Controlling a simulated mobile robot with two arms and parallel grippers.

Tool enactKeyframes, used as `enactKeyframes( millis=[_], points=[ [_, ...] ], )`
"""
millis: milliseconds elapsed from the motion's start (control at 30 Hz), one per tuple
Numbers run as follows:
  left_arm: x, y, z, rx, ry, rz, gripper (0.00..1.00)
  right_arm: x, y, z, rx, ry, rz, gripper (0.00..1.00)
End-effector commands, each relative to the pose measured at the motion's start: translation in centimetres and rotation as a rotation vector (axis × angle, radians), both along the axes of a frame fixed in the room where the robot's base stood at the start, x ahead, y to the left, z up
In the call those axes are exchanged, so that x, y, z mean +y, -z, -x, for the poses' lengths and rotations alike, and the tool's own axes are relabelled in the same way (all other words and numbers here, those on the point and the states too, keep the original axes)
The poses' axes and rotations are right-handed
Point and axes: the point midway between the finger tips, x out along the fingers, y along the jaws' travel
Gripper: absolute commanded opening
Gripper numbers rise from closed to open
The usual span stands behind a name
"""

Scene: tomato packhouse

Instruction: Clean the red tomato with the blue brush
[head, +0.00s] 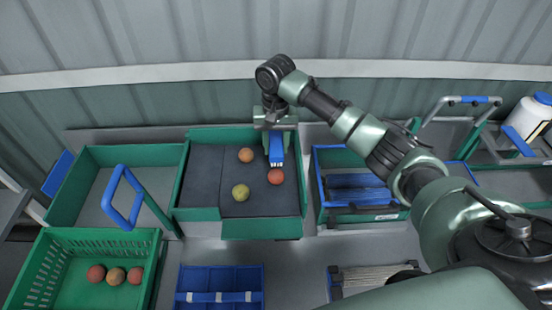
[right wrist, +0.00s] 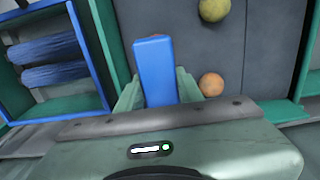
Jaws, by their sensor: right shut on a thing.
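The red tomato (head: 276,177) lies on the dark padded floor of a green tray (head: 262,229), near its right side. My right gripper (head: 277,128) is shut on the blue brush (head: 276,149), reaching into the tray from the back. The brush's bristle end is right at the far side of the red tomato; I cannot tell if they touch. In the right wrist view the blue brush (right wrist: 155,72) stands out between the fingers, and it hides nearly all of the red tomato. My left gripper is not in view.
An orange tomato (head: 246,155) and a yellow-green tomato (head: 241,193) lie in the same tray. A green crate (head: 58,240) with several tomatoes stands front left. A blue-rimmed box (head: 318,180) with blue rolls stands right of the tray.

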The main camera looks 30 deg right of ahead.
Motion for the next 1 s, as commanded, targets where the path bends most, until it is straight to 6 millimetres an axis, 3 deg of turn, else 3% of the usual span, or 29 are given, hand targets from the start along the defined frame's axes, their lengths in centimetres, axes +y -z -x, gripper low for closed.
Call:
enactKeyframes(
  millis=[233, 700, 1000],
  points=[
    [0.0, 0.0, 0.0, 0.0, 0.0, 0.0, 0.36, 0.1, 0.7, 0.3, 0.001, 0.0, 0.0, 0.04],
    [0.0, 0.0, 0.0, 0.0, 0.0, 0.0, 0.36, 0.9, 4.7, 1.7, 0.0, 0.0, -0.001, 0.04],
    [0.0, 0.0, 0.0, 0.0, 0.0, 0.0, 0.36, 1.0, 5.3, 2.0, -0.002, 0.0, -0.001, 0.04]
  ],
)
